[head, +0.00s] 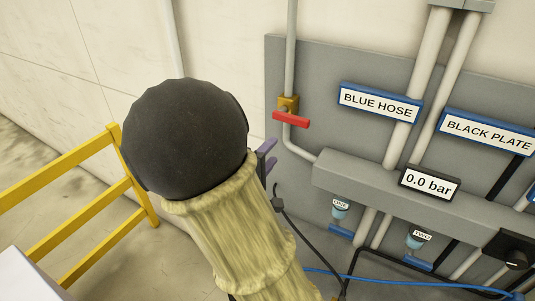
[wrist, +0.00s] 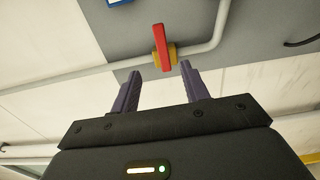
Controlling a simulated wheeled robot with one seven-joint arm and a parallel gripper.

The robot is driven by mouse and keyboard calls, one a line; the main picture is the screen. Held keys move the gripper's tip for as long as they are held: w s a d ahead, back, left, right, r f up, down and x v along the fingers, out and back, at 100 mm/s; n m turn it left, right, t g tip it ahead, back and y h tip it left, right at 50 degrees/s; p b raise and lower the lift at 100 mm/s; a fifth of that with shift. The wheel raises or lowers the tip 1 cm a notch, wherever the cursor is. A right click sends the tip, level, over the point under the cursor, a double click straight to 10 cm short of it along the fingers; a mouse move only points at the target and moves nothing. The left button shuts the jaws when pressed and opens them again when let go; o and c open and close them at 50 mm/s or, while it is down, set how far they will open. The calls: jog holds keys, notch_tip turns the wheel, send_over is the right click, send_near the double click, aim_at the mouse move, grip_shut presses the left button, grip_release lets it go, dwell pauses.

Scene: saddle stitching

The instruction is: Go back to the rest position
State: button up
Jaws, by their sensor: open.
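My gripper (wrist: 159,88) shows in the wrist view with its two purple fingers apart and nothing between them. In that view the red valve handle (wrist: 159,48) on its yellow valve body (wrist: 172,55) lies beyond the fingertips, apart from them. In the head view my gripper (head: 267,157) is mostly hidden behind my dark round arm link and the pale sleeve; only bits of purple finger show. The red handle (head: 291,119) sits there above and to the right of the fingers, on a grey pipe.
A grey wall panel (head: 335,65) carries pipes, a BLUE HOSE sign (head: 378,104), a BLACK PLATE sign (head: 487,132) and a gauge reading 0.0 bar (head: 429,184). A yellow railing (head: 75,160) stands at the left. A blue hose and black cables hang low at right.

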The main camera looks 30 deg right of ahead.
jog(key=w+a+f+m+y+b, duration=0.1)
jog(key=w+a+f+y+b, duration=0.15)
jog(key=a+f+y, duration=0.45)
jog(key=w+a+f+m+y+b, duration=0.1)
jog(key=a+f+m+y+b, duration=0.25)
jog(key=f, duration=0.65)
jog(key=s+a+f+m+g+y+b, duration=0.1)
jog(key=s+a+f+g+y+b, duration=0.2)
jog(key=s, duration=0.9)
notch_tip(320, 180, down, 4)
jog(key=g+y+b, duration=0.2)
jog(key=g, duration=0.1)
jog(key=shift+s+a+m+g, duration=0.2)
jog(key=shift+s+m+g, duration=0.05)
jog(key=shift+m+g, duration=0.1)
